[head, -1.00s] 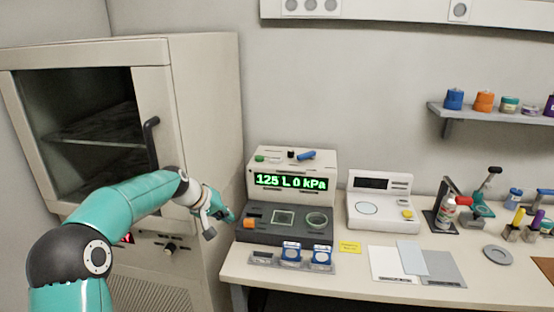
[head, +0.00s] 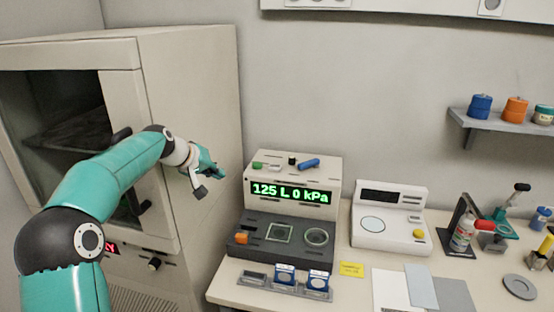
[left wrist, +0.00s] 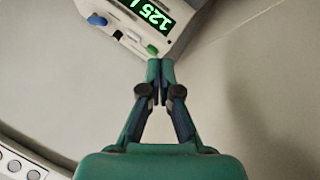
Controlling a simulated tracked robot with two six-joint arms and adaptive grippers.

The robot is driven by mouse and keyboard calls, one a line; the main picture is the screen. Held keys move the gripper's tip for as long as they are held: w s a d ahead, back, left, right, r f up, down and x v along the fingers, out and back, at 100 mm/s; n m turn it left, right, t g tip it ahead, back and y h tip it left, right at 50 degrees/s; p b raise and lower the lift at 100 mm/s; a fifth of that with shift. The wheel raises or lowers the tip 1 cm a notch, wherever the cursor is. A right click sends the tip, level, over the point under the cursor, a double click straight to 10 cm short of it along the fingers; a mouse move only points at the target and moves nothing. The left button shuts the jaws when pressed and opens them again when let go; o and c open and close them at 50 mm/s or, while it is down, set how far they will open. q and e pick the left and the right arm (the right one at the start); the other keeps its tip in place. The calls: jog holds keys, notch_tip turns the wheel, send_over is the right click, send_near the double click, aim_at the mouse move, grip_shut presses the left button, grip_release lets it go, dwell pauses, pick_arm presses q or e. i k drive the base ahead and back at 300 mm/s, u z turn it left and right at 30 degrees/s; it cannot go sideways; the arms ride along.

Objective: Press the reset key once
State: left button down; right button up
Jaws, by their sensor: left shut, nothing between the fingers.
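The particle classifier (head: 337,181) stands on the bench, its green display reading "125 L 0 kPa". On its top are a green key (head: 257,165), a small black knob (head: 292,160) and a blue lever-like part (head: 309,163). An orange key (head: 242,238) sits at the left of its dark front base. I cannot read which one is the reset key. My left gripper (head: 220,174) is shut and empty, left of the classifier in the picture. In the left wrist view, its closed fingertips (left wrist: 160,70) appear just below the green key (left wrist: 152,49); contact cannot be told.
A tall cabinet (head: 190,90) with an open-looking front stands left, behind my arm. Blue-topped containers (head: 284,273) sit in a rack before the classifier. A white scale-like instrument (head: 390,215) stands to its right, with papers in front.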

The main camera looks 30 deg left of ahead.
aim_at(272, 167)
jog(key=i, duration=1)
jog(key=z, duration=0.05)
